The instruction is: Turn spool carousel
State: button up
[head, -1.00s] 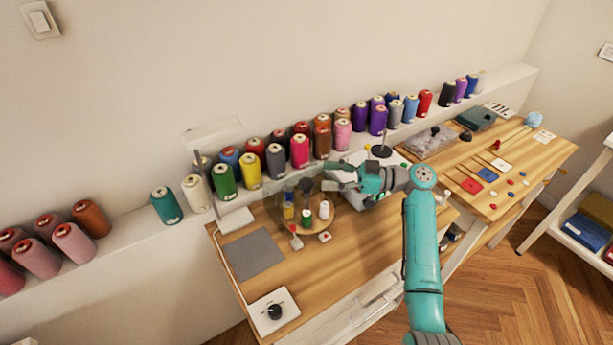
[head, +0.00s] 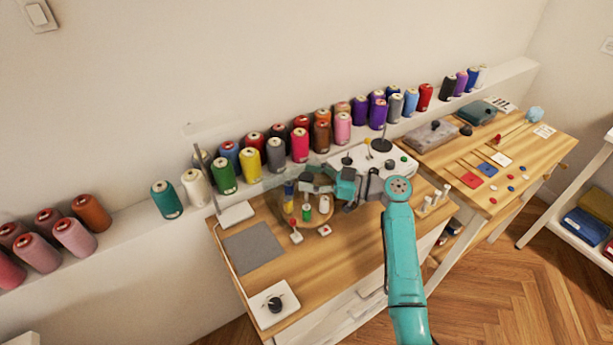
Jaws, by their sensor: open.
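The spool carousel (head: 318,226) is a small round wooden turntable on the near wooden table. It carries a few small spools, among them a blue and yellow one (head: 289,197), a green one (head: 307,212) and a white one (head: 324,204). A small red-topped piece (head: 295,228) stands at its front left. My gripper (head: 306,188) is open, at the back of the carousel, among or just above the spools. Whether a finger touches a spool or the rim I cannot tell. The gripper hides the back of the carousel.
A row of large thread cones (head: 276,156) stands on the ledge behind. A grey mat (head: 253,248) and a white plate with a black knob (head: 274,305) lie to the left. A white panel (head: 372,163) is behind my arm. The table front right of the mat is clear.

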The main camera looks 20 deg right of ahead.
jog(key=shift+w+a, duration=0.25)
jog(key=shift+a, duration=0.25)
grip_shut()
